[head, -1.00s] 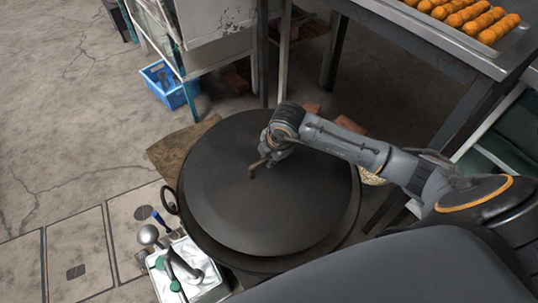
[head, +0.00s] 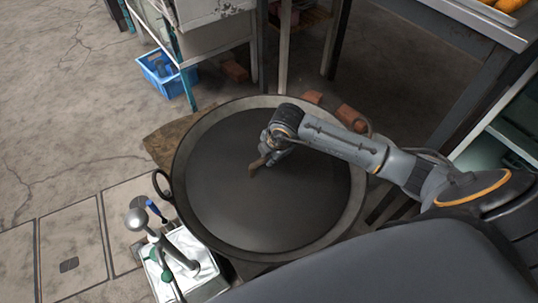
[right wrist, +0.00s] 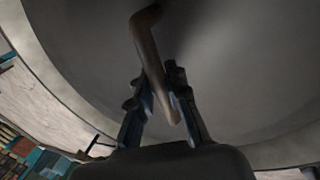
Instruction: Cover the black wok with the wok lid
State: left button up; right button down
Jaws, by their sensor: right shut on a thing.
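The black wok (head: 352,205) sits low in the middle of the head view, with its wide rim showing around the lid and a ring handle at its left. The dark round wok lid (head: 250,215) lies within that rim, roughly centred. Whether it fully touches the wok all round I cannot tell. My right gripper (head: 268,157) is over the lid's middle, shut on its brown bent handle (right wrist: 148,45). In the right wrist view the handle runs between the two fingers (right wrist: 157,90). My left gripper is not in view.
A white container (head: 190,275) with a ladle and other tools stands at the wok's lower left. A blue crate (head: 180,95) is on the floor behind. A metal table (head: 430,40) with a tray of food stands at the upper right. Bare floor lies left.

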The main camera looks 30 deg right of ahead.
jog(key=shift+f, duration=0.1)
dwell(0.6)
jog(key=c, duration=1.2)
grip_release()
jog(key=shift+s+f, duration=0.1)
jog(key=shift+f, duration=0.05)
jog(key=v, duration=1.2)
jog(key=shift+r, duration=0.2)
